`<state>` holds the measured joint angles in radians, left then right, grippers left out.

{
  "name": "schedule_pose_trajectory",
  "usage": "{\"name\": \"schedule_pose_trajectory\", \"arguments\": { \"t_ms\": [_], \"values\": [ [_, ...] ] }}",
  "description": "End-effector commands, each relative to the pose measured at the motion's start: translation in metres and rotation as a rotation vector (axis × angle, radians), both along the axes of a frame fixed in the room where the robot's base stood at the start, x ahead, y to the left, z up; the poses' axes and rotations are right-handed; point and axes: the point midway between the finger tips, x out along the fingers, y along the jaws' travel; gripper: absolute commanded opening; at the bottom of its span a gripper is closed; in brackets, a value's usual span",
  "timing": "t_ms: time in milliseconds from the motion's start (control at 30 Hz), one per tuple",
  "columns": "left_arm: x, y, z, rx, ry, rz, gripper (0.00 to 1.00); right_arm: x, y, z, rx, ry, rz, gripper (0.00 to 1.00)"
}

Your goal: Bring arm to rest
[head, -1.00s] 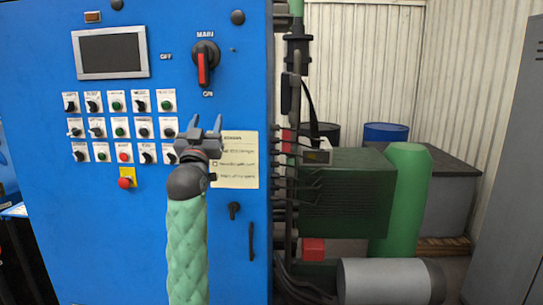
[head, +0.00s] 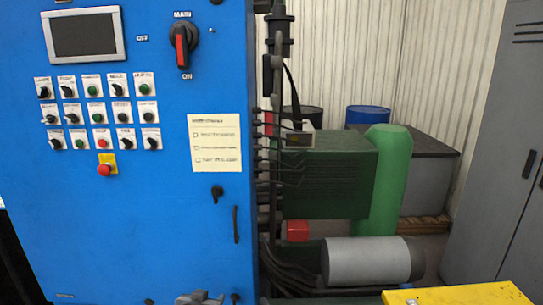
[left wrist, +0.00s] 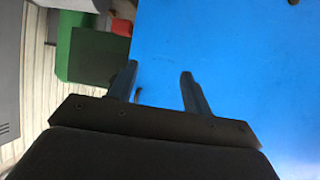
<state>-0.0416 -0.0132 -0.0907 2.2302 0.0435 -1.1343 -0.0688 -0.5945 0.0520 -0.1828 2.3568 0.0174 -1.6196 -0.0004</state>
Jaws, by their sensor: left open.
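My left gripper (head: 200,298) shows only as its tips at the bottom edge of the head view, low in front of the blue control cabinet (head: 150,225). In the left wrist view its two fingers (left wrist: 161,86) stand apart with nothing between them. The blue cabinet face (left wrist: 240,70) lies beyond them. The rest of the left arm is out of the head view. My right gripper is in neither view.
The cabinet carries a screen (head: 84,34), a red-handled main switch (head: 181,47), rows of knobs and buttons, and a red emergency button (head: 104,170). Right of it are cables, a dark green box (head: 330,180), a green post (head: 380,185) and a grey cylinder (head: 365,262).

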Motion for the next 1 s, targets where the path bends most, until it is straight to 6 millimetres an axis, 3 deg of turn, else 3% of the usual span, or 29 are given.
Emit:
{"name": "schedule_pose_trajectory", "arguments": {
  "t_ms": [33,200,500,700,800,1000],
  "values": [
    [-0.019,-0.001,-0.023,0.005,0.057,-0.004,0.49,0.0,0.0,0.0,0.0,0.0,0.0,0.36],
    [-0.084,-0.006,-0.086,0.019,0.246,-0.018,0.49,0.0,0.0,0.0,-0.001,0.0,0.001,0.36],
    [-0.217,-0.012,-0.172,0.044,0.579,-0.042,0.49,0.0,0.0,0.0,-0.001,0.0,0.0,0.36],
    [-0.305,-0.014,-0.206,0.062,0.781,-0.056,0.49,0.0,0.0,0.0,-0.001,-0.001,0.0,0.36],
    [-0.336,-0.015,-0.215,0.068,0.85,-0.061,0.49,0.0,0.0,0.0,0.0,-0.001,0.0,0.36],
    [-0.363,-0.015,-0.221,0.074,0.912,-0.064,0.49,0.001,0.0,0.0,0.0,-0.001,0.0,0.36]
  ]
}}
